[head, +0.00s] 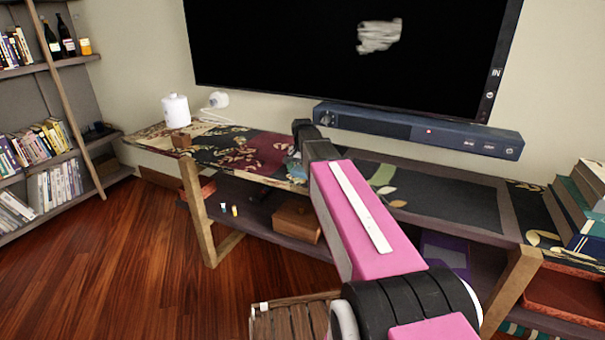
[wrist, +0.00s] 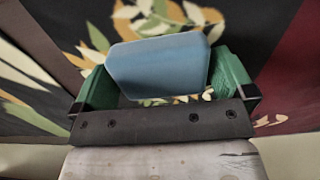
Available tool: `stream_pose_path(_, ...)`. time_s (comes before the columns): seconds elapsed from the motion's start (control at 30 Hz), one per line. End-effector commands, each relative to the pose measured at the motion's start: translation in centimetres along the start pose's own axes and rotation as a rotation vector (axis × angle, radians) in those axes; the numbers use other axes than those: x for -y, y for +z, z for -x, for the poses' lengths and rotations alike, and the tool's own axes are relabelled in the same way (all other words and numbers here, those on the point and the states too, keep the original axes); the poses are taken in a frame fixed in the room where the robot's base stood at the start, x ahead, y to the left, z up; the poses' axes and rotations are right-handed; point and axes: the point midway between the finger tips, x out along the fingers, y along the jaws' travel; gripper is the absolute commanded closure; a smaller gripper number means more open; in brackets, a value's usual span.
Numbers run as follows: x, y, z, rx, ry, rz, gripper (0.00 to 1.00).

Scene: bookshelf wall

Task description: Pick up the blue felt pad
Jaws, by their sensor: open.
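The blue felt pad (wrist: 158,66) is a rounded, light blue block over the patterned top of the low console (wrist: 285,75). In the wrist view it sits between the two green fingers of my gripper (wrist: 165,80). The fingers are apart, one at each side of the pad; the right one is very close to its edge, and I cannot tell if it touches. A small bluish patch beside my gripper (head: 297,168) shows in the head view, too small to make out. My arm hides much of the console there.
A soundbar (head: 420,130) stands behind, under a large dark screen (head: 300,50). A white canister (head: 175,110) and a white lamp-like object (head: 215,101) are at the console's left. Books (head: 580,205) are stacked at its right. A wooden box (head: 297,219) sits on the lower shelf.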

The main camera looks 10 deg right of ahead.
Motion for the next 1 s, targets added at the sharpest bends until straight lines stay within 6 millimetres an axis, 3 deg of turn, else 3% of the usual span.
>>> stream_pose_path(0.23, 0.0, 0.0, -0.1, -0.001, 0.000, 0.000, 0.03)
stream_pose_path(0.33, 0.0, 0.0, -0.1, -0.001, 0.000, 0.000, 0.33)
stream_pose_path(0.77, 0.0, 0.0, 0.2, -0.001, -0.001, 0.000, 0.33)
stream_pose_path(1.0, 0.0, 0.0, 2.6, -0.002, -0.002, 0.000, 0.33)
